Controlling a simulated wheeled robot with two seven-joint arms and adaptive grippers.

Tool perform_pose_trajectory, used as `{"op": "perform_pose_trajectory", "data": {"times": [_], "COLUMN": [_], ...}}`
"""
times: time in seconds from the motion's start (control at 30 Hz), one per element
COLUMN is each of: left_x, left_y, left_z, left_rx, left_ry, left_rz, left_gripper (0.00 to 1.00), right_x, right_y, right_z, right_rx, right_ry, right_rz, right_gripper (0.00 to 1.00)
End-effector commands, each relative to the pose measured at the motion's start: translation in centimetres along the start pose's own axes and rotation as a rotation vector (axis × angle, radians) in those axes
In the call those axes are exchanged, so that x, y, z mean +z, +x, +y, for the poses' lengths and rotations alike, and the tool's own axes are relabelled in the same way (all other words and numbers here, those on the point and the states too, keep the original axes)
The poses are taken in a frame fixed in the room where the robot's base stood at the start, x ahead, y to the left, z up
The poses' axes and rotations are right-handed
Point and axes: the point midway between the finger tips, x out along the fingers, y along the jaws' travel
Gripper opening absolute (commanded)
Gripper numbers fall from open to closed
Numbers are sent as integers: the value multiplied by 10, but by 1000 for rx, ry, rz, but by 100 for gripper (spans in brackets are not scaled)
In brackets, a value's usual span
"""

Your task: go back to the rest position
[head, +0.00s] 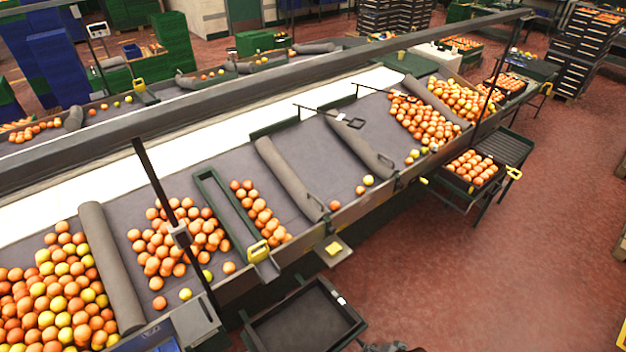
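Neither of my grippers can be made out in the head view. A small dark shape shows at the bottom edge, right of the black tray, too cut off to identify. The sorting table (306,165) runs from lower left to upper right, with oranges in separate bays. A large pile of oranges (55,290) lies at the left, and another pile (172,240) lies right of the first grey roller (110,268). A black tray (305,322) below the table's front edge looks empty.
A crate of oranges (472,170) stands on a stand at the right. A yellow item (333,248) lies on a small ledge at the table's edge. Dark posts (165,205) rise from the table. The red floor (500,270) at the right is clear.

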Motion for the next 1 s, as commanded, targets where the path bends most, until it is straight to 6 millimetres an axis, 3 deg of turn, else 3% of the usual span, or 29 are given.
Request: {"op": "perform_pose_trajectory", "data": {"times": [0.03, 0.1, 0.3, 0.7, 0.73, 1.0], "left_x": [0, 0, 0, 0, 0, 2], "left_y": [0, 0, 0, 0, 1, 16], "left_z": [0, 0, 0, 0, 0, 0], "left_rx": [0, 0, 0, 0, 0, 0], "left_ry": [0, 0, 0, 0, 0, 0], "left_rz": [0, 0, 0, 0, 0, -1], "left_gripper": [40, 40, 40, 40, 40, 40], "right_x": [0, -1, 2, 20, 21, 30], "right_y": [-24, -52, -113, -192, -194, -125], "right_z": [10, 26, 66, 118, 121, 137], "right_rx": [23, 66, 168, 306, 312, 304], "right_ry": [-54, -137, -290, -446, -453, -455], "right_rz": [12, 20, 19, -26, -31, -53], "right_gripper": [44, 44, 44, 44, 44, 44]}}
